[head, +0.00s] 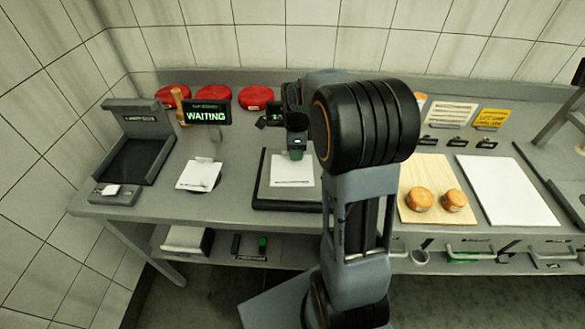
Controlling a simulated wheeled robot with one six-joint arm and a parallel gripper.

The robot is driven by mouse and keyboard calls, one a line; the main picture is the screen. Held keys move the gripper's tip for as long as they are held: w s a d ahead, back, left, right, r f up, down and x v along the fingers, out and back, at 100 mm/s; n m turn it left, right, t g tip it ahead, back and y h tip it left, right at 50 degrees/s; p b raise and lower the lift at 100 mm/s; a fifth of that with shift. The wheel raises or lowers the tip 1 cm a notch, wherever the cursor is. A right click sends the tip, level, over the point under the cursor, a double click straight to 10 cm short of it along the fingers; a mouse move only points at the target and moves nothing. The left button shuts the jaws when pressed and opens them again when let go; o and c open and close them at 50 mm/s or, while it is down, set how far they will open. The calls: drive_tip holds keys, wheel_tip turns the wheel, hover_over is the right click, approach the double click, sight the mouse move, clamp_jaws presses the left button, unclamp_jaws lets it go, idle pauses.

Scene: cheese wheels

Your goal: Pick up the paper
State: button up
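A white sheet of paper (292,173) lies flat on a dark-edged grey board (262,190) in the middle of the bench. A second white paper (198,175) lies on a dark round plate to its left, below a display reading "WAITING" (206,114). My gripper (296,154) points down over the back edge of the middle paper. Its tip is small and dark with a greenish end, and I cannot tell whether it touches the paper or is open. My arm hides the board's right side.
Orange cheese wheels (419,200) sit on a wooden board (410,175), beside a white board (500,190). Red wheels (255,97) stand along the back. A dark tray device (138,145) is at left. A yellow card (491,118) stands at back right.

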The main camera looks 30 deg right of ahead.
drive_tip(key=shift+c, duration=0.4)
clamp_jaws()
